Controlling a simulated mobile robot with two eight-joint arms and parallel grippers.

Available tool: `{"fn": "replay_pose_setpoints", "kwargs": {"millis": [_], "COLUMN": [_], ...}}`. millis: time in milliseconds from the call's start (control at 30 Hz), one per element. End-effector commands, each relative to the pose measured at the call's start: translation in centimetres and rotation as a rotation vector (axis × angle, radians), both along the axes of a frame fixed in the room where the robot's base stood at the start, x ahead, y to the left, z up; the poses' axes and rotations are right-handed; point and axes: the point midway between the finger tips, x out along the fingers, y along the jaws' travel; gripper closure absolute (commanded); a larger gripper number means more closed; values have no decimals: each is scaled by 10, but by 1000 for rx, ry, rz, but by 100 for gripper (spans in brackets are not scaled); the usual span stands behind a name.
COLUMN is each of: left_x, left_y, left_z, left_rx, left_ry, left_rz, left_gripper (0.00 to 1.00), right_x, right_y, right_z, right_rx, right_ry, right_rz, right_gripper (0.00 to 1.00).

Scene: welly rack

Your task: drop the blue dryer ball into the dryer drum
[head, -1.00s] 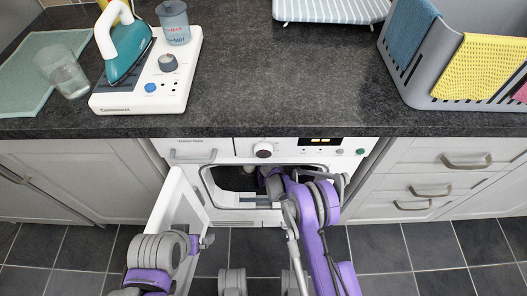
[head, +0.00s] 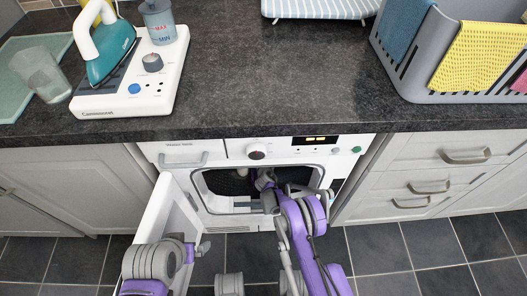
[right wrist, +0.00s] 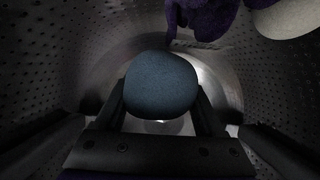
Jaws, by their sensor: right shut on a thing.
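The blue dryer ball (right wrist: 160,84) sits between the two fingers of my right gripper (right wrist: 165,110) in the right wrist view. The gripper is shut on it, inside the perforated metal dryer drum (right wrist: 70,75). In the head view the dryer drum (head: 222,183) shows as a dark opening in the white front, and my right arm reaches into it. The blue ball is not discernible there, and my right gripper (head: 264,181) is partly hidden. My left gripper (head: 203,248) is beside the open dryer door (head: 160,212); its fingers are too small to read.
A purple cloth (right wrist: 205,18) and a pale ball (right wrist: 288,17) show at the top of the right wrist view. On the dark worktop (head: 270,75) stand an iron (head: 112,52), a glass (head: 40,75) and a grey basket (head: 440,55) with cloths. The worktop overhangs the dryer.

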Motion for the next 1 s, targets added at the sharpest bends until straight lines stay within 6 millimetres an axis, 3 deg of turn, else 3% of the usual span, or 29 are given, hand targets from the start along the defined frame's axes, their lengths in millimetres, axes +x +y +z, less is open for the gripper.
{"fn": "replay_pose_setpoints", "kwargs": {"millis": [467, 500, 633, 1000], "left_x": [2, 2, 2, 1], "left_y": [0, 0, 0, 0], "left_z": [-10, -9, -9, -4], "left_rx": [0, 0, 0, 0], "left_ry": [0, 0, 0, 0], "left_rz": [0, 0, 0, 0], "left_gripper": [0, 0, 0, 0], "right_x": [0, 0, 0, 0], "right_y": [0, 0, 0, 0], "right_z": [-12, -12, -11, -5], "right_rx": [0, 0, 0, 0], "right_ry": [0, 0, 0, 0], "right_rz": [0, 0, 0, 0], "right_gripper": [83, 26, 2, 0]}}
